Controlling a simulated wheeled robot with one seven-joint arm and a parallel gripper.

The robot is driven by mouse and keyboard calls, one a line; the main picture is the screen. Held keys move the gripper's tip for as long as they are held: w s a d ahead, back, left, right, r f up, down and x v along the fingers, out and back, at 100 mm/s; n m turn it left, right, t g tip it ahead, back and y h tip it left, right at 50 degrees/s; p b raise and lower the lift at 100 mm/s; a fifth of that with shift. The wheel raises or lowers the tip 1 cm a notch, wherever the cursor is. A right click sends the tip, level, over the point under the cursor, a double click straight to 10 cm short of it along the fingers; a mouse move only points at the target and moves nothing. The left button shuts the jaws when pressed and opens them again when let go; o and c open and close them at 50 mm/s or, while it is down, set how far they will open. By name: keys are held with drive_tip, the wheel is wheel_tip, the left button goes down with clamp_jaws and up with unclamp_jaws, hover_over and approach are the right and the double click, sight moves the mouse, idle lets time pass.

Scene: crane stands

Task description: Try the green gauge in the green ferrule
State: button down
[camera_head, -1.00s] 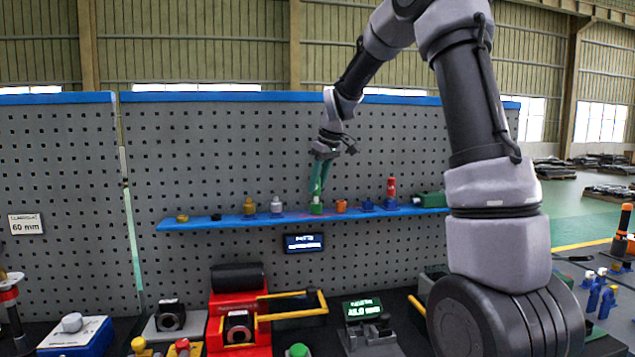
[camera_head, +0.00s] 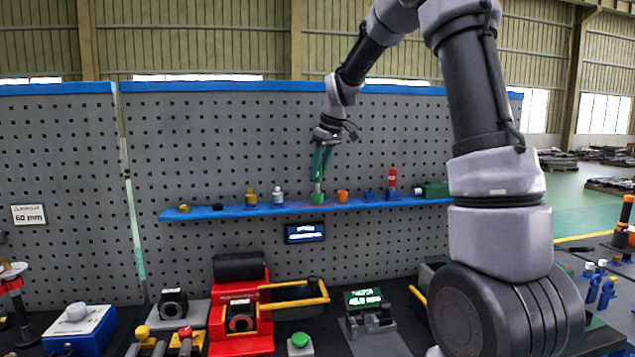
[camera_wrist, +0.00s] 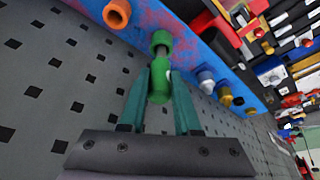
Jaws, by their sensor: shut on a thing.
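The green ferrule (camera_head: 317,199) stands on the blue shelf in the head view. It also shows in the wrist view (camera_wrist: 161,40), at the shelf's edge. My gripper (camera_head: 320,176) is just above it, fingers pointing down. In the wrist view my gripper (camera_wrist: 159,82) is shut on the green gauge (camera_wrist: 158,87), holding its green handle between the teal fingers. The gauge's grey pin (camera_wrist: 161,53) points at the ferrule and meets its opening in the picture. I cannot tell how far the pin is inside, if at all.
An orange ferrule (camera_head: 342,196) stands close beside the green one on the shelf (camera_head: 235,211). Yellow and grey pieces stand to the left, blue and red ones to the right. A pegboard (camera_head: 230,150) rises close behind. Below are a red machine (camera_head: 240,322) and other fixtures.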

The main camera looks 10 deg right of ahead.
drive_tip(key=shift+r, duration=2.55)
